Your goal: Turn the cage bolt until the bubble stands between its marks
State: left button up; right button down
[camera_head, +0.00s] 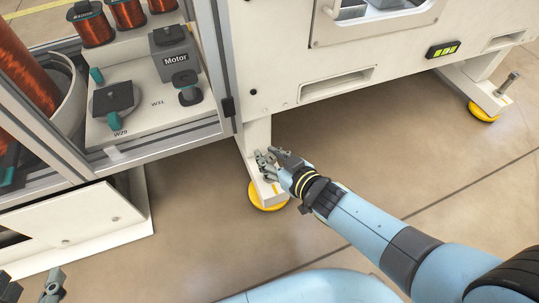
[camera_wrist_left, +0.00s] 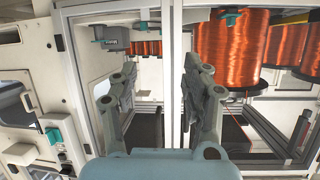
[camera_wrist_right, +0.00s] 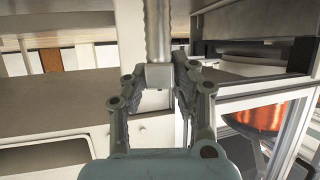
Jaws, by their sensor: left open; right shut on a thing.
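My right gripper (camera_head: 266,162) is low at the machine's near foot, above a yellow pad (camera_head: 268,196). In the right wrist view its fingers (camera_wrist_right: 158,95) are shut on the square head of the cage bolt (camera_wrist_right: 158,76), and the threaded shank (camera_wrist_right: 158,30) runs upward in the picture. In the head view the fingers largely hide this bolt. The level (camera_head: 443,49) is a black case with a yellow-green vial on the machine's front; its bubble and marks are too small to read. My left gripper (camera_head: 52,286) is open and empty at the lower left.
A second foot with an upright bolt (camera_head: 508,83) and yellow pad (camera_head: 483,112) stands at the right. A framed cabinet at the left holds a motor block (camera_head: 174,58) and copper spools (camera_head: 93,26). The tiled floor (camera_head: 430,150) between the feet is clear.

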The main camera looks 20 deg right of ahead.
jog(key=shift+w+d+r+n+y+p, duration=0.15)
jog(key=shift+r+n+y+p, duration=0.1)
jog(key=shift+n+y+p, duration=0.6)
jog(key=shift+g+p, duration=0.4)
jog(key=shift+n+g+y, duration=0.3)
jog(key=shift+n+y, duration=0.25)
jog(key=shift+y, duration=0.1)
jog(key=shift+s+f+n+g+y, duration=0.1)
jog(key=shift+f+n+g+y, duration=0.05)
jog(key=shift+n+g+y, duration=0.35)
jog(key=shift+s+f+n+g+y, duration=0.15)
jog(key=shift+n+g+y, duration=0.15)
jog(key=shift+n+y, duration=0.25)
pick_arm(q)
jog(key=g, duration=0.1)
jog(key=s+f+g, duration=0.1)
jog(key=g, duration=0.1)
jog(key=a+g, duration=0.1)
jog(key=g, duration=0.1)
jog(key=shift+s+f+n+y, duration=0.3)
jog(key=shift+f, duration=0.1)
pick_arm(e)
jog(key=c, duration=1.1)
grip_release()
jog(key=v, duration=1.1)
jog(key=shift+s+d+r, duration=0.2)
jog(key=shift+s, duration=0.15)
